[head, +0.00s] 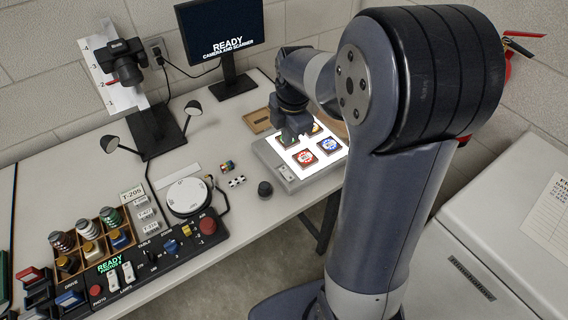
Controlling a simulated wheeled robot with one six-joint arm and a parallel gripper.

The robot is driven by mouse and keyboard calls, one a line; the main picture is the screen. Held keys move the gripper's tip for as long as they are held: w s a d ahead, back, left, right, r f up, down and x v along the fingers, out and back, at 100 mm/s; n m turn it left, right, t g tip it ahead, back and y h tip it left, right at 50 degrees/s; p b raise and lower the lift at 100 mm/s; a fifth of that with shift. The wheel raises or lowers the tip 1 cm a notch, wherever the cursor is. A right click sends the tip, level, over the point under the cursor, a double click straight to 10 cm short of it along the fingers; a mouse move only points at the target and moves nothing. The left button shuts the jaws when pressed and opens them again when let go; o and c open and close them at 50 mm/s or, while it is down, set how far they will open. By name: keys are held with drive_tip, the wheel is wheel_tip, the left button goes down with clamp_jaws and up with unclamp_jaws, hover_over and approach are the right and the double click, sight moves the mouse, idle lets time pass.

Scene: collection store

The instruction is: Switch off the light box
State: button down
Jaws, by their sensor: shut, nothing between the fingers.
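The light box (283,168) lies on the table in the middle of the head view. Its top panel glows white, and several small framed tiles rest on it, among them a red one (304,157) and a blue one (327,146). My gripper (291,139) points down over the left part of the light box. It is shut and empty. My arm and gripper hide part of the box's far side. I cannot make out the switch clearly, nor whether the gripper touches the box.
A round white turntable (188,196) and a control panel (140,270) with buttons and levers are further left. A monitor (222,38) and a camera stand (155,130) are at the back. A white cabinet (500,230) stands right.

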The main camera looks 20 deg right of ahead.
sight(282, 171)
drive_tip(key=f, duration=0.4)
drive_tip(key=w+f, duration=0.1)
drive_tip(key=f, duration=0.8)
drive_tip(key=shift+w+a+f+p, duration=0.3)
drive_tip(key=shift+w+a, duration=0.05)
drive_tip(key=shift+w, duration=0.05)
drive_tip(key=shift+w+f+g, duration=0.1)
drive_tip(key=shift+f+g, duration=0.15)
drive_tip(key=shift+g, duration=0.15)
